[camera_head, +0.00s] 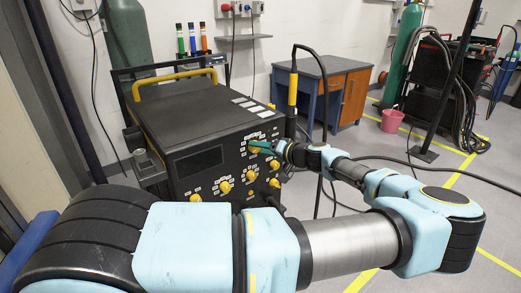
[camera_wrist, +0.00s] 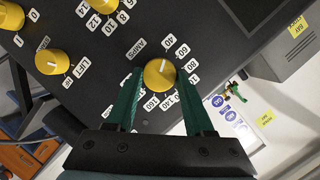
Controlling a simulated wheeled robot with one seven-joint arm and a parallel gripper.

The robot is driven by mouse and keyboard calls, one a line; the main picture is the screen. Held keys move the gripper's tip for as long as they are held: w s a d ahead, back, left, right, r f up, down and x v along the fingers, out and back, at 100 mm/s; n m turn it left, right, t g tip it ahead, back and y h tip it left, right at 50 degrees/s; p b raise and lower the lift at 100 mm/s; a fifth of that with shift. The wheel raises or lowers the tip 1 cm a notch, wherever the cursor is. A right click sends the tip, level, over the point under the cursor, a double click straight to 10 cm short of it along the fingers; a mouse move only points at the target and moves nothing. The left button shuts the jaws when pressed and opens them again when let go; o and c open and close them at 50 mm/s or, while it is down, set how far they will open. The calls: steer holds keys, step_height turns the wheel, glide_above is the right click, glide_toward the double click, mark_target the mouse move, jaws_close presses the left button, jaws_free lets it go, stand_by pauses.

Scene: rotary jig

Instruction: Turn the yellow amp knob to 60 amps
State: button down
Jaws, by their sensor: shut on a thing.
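The yellow amp knob (camera_wrist: 159,75), labelled AMPS, is on the black panel in the wrist view. Number labels from 40 to 160 curve around it. Its white pointer line points roughly up in the picture, near the 40 label (camera_wrist: 169,41); the 60 label (camera_wrist: 182,50) is a little clockwise of that. My gripper (camera_wrist: 158,82) has its two green fingers on opposite sides of the knob, shut on it. In the head view my gripper (camera_head: 262,146) reaches the upper part of the machine's front panel and mostly hides the knob.
The black machine (camera_head: 180,110) has several other yellow knobs, such as one at its lower front (camera_head: 225,187). In the wrist view a neighbouring yellow knob (camera_wrist: 48,62) sits to the left. A torch with a yellow handle (camera_head: 293,88) stands just beyond the machine's right side.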

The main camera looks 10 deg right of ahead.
steer(key=shift+w+d+f+m+y+b, duration=0.1)
steer(key=shift+m+y+b, duration=0.4)
steer(key=shift+m+b, duration=0.55)
steer(key=shift+d+f+m+y+b, duration=0.1)
steer(key=shift+m+y+b, duration=0.4)
steer(key=shift+m+b, duration=0.55)
steer(key=shift+c, duration=1.4)
jaws_free()
steer(key=b+v, duration=0.3)
steer(key=v, duration=0.7)
steer(key=shift+s+d, duration=0.25)
steer(key=shift+s, duration=0.05)
